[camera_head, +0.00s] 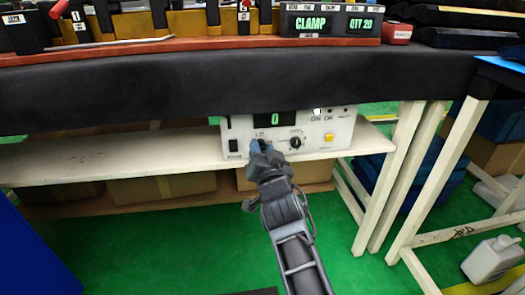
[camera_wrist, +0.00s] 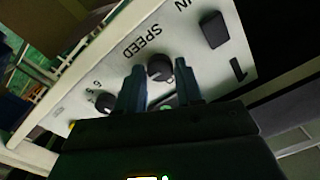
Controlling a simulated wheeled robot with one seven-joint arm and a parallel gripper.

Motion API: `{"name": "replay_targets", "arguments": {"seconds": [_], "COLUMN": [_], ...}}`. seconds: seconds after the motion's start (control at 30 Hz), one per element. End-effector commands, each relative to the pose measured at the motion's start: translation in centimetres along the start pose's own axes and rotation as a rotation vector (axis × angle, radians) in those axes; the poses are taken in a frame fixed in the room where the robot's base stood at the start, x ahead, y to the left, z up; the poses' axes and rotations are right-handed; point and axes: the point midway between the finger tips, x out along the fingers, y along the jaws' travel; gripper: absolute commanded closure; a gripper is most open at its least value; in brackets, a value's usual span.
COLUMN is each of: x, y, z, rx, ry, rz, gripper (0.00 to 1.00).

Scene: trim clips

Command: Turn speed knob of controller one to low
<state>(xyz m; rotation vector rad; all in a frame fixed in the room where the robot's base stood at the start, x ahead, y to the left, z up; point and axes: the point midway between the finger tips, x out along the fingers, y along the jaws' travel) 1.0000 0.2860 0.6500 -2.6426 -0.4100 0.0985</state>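The white controller (camera_head: 322,128) stands on the shelf under the bench, with a green digit display (camera_head: 275,119) on its front. In the wrist view its panel (camera_wrist: 190,45) is turned on its side, and the word SPEED (camera_wrist: 142,40) shows beside a round black speed knob (camera_wrist: 160,68). My gripper (camera_head: 262,145) is in front of the panel in the head view and hides this knob there. In the wrist view my gripper (camera_wrist: 159,68) is open, one finger on each side of the speed knob, with small gaps apparent. The knob's pointer setting is not readable.
A second black knob (camera_head: 296,142) sits right of my gripper, also seen in the wrist view (camera_wrist: 104,103). A black switch (camera_head: 234,146) and a yellow button (camera_head: 329,138) are on the panel. The bench edge (camera_head: 150,95) overhangs above; white legs (camera_head: 392,170) stand right.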

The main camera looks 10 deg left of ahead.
Motion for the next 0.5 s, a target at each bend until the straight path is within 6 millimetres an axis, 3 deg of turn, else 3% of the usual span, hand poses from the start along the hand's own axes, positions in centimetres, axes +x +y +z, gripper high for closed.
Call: {"name": "replay_targets", "arguments": {"seconds": [0.33,0.5], "x": [-0.01,-0.02], "y": [0.01,0.02], "z": [0.01,0.01], "rx": [0.000,-0.006], "ry": [0.000,0.000], "rz": [0.000,0.000], "gripper": [0.98,0.99]}}
